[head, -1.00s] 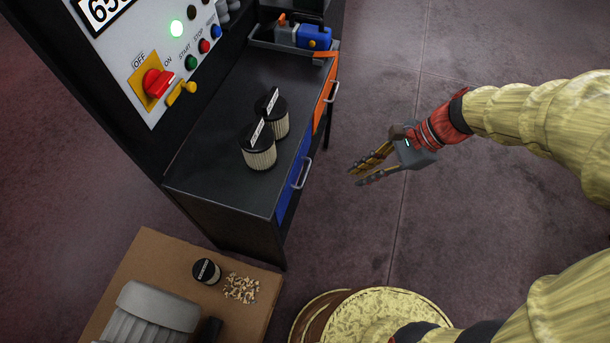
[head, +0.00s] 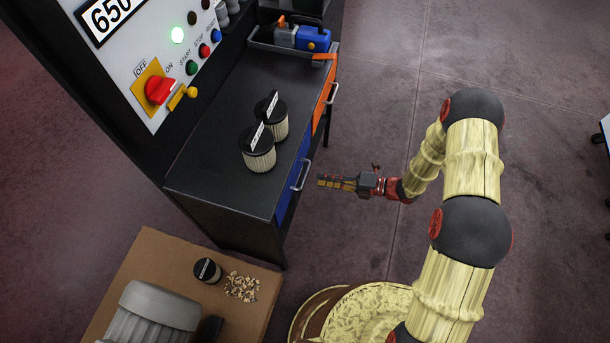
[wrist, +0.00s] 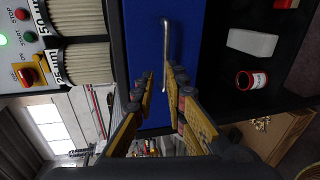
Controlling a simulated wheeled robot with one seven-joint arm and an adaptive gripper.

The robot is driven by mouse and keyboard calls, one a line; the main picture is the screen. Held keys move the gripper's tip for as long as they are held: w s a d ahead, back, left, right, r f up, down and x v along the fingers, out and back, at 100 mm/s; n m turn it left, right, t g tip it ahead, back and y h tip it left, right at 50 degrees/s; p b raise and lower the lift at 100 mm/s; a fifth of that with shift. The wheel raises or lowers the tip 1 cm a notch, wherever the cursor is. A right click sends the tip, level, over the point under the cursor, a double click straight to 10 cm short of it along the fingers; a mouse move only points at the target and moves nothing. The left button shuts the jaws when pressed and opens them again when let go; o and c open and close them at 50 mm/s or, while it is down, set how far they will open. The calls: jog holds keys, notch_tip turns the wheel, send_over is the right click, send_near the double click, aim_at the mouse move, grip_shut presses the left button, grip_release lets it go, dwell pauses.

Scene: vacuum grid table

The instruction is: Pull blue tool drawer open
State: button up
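The blue drawer (head: 288,190) is in the near part of the black bench's front and looks shut. Its silver bar handle (head: 301,175) faces my gripper (head: 321,182), which is a short gap to the right of it in the head view. In the wrist view the blue drawer front (wrist: 142,50) fills the middle and its handle (wrist: 166,42) runs up and down. There my gripper (wrist: 165,72) is open and empty, with one fingertip on each side of the handle's lower part in the picture. It does not appear to touch the handle.
An orange drawer (head: 323,105) with its own handle sits farther along the bench (head: 215,125). Two filters (head: 259,150) stand on top.

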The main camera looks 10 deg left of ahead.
aim_at(305, 176)
jog(key=shift+m, duration=0.4)
jog(key=x, duration=0.2)
jog(key=b+x, duration=0.1)
jog(key=x, duration=0.2)
jog(key=f+x, duration=0.1)
jog(key=x, duration=0.2)
jog(key=shift+w+b, duration=0.1)
jog(key=shift+b, duration=0.3)
jog(key=shift+d+t, duration=0.1)
jog(key=shift+t, duration=0.2)
jog(key=shift+c, duration=0.9)
grip_shut()
jog(key=shift+f, duration=0.1)
jog(key=f+p+v, duration=0.1)
jog(key=f+v, duration=0.1)
jog(key=v, duration=0.9)
jog(key=d+f+p+v, duration=0.1)
jog(key=f+p+v, duration=0.1)
jog(key=v, duration=0.9)
jog(key=shift+f, duration=0.2)
jog(key=shift+d, duration=0.1)
